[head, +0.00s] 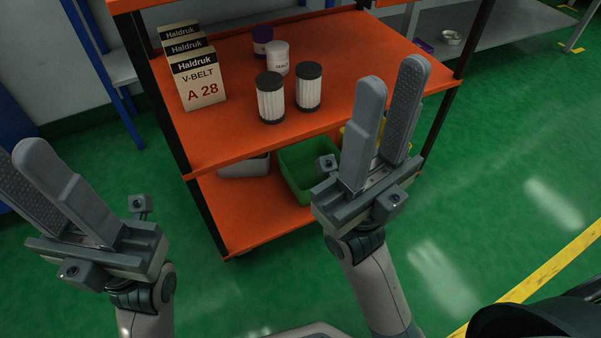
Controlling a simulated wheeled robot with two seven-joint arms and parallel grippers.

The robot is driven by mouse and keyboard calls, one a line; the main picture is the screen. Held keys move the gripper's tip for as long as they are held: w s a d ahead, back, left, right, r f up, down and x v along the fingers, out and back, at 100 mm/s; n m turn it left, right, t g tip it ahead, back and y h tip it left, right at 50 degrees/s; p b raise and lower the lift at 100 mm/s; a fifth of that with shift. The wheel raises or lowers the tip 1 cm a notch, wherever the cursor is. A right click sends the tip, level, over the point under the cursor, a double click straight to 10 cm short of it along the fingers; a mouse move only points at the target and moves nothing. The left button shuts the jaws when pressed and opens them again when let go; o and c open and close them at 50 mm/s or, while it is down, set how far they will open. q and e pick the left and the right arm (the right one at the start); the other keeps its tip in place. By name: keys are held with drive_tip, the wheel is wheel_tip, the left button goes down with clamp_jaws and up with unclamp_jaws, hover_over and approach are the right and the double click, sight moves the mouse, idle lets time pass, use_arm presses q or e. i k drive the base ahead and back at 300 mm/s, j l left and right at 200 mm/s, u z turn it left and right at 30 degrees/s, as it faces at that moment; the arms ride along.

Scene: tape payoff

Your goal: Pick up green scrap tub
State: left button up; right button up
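The green scrap tub (298,183) stands on the lower shelf of the orange cart, under the front edge of the upper shelf. Its right side is partly hidden by my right gripper. My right gripper (390,90) is raised in front of the cart, its two fingers apart with nothing between them. My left gripper (20,165) is at the left edge, left of the cart, its fingers apart and empty. Neither gripper appears to hold the tub.
The orange cart's upper shelf (235,135) holds V-belt boxes (199,80), two white filters with dark caps (271,102), a white jar (278,58) and a purple-lidded one (262,38). A grey tub (245,167) and a yellow tub (349,137) flank the green one. Dark posts (165,110) edge the cart.

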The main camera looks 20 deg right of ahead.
sight(314, 170)
drive_tip(key=l+u, duration=0.7)
drive_tip(key=l, duration=0.3)
drive_tip(key=k+l+u, duration=0.15)
drive_tip(key=l, duration=0.25)
drive_tip(key=k+l+u, duration=0.1)
drive_tip(key=l, duration=0.3)
drive_tip(key=k+l, duration=0.15)
drive_tip(key=l, duration=0.3)
drive_tip(key=k+l, duration=0.1)
drive_tip(key=l, duration=0.35)
drive_tip(key=k+l+u, duration=0.1)
drive_tip(key=l, duration=0.35)
drive_tip(key=k+l, duration=0.15)
drive_tip(key=l, duration=0.3)
drive_tip(key=k+l, duration=0.15)
drive_tip(key=l, duration=0.25)
drive_tip(key=k+l, duration=0.15)
drive_tip(key=l, duration=0.3)
drive_tip(key=k+l+u, duration=0.1)
drive_tip(key=l, duration=0.35)
drive_tip(key=k+l, duration=0.2)
drive_tip(key=l, duration=0.2)
